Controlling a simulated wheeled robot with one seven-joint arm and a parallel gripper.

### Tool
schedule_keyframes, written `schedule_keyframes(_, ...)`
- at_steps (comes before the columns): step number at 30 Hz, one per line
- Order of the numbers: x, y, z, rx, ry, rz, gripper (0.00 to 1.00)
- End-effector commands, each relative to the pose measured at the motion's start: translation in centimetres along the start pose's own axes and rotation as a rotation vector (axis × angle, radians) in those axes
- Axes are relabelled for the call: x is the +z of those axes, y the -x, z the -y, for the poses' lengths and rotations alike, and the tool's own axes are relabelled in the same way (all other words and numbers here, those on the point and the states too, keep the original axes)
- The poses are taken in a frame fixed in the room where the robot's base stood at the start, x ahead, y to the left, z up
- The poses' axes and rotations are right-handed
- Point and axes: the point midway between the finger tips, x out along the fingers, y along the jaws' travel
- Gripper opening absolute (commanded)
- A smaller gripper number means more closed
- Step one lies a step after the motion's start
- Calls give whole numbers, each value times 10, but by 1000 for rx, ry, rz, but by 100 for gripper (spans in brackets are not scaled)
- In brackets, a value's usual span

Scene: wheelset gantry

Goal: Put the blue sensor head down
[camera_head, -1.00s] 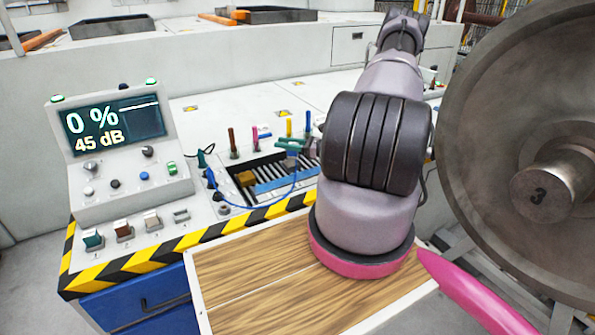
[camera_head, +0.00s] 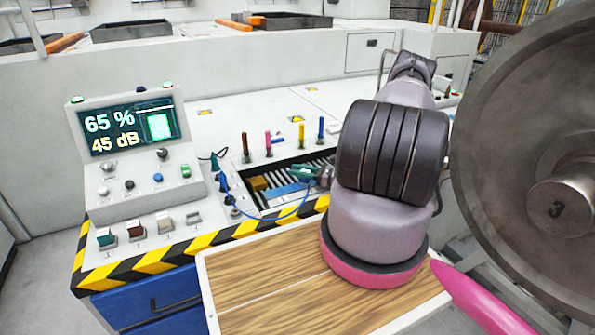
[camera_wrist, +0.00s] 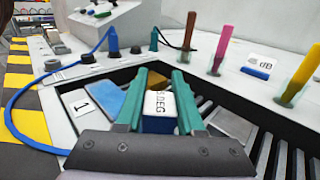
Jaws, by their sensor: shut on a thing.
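My gripper (camera_wrist: 158,85) has teal fingers and is shut on the blue sensor head (camera_wrist: 158,124), a small blue block with a white top lettered in "DEG". I hold it over the dark slatted tray in the bench. In the head view my gripper (camera_head: 305,172) is low over the right part of that tray (camera_head: 270,205); the sensor head is too small to make out there. The fingers hide the block's sides, and I cannot tell whether its underside touches the tray.
The tray holds a blue pad (camera_wrist: 104,100) and a tan block (camera_wrist: 160,79). A blue cable (camera_wrist: 20,90) loops at left. Several coloured handles stand behind, beside a "dB" label (camera_wrist: 262,66). The control panel (camera_head: 130,130) reads 65 % and 45 dB. A large wheel (camera_head: 530,130) is at right.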

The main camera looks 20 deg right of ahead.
Motion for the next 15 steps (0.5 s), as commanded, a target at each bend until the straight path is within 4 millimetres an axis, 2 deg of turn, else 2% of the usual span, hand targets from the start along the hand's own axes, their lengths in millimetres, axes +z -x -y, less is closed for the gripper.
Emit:
schedule_keyframes(1,-2,0,0,0,0,0,41)
schedule_keyframes(3,-1,0,0,0,0,0,67)
schedule_keyframes(15,2,2,0,-1,0,-1,67)
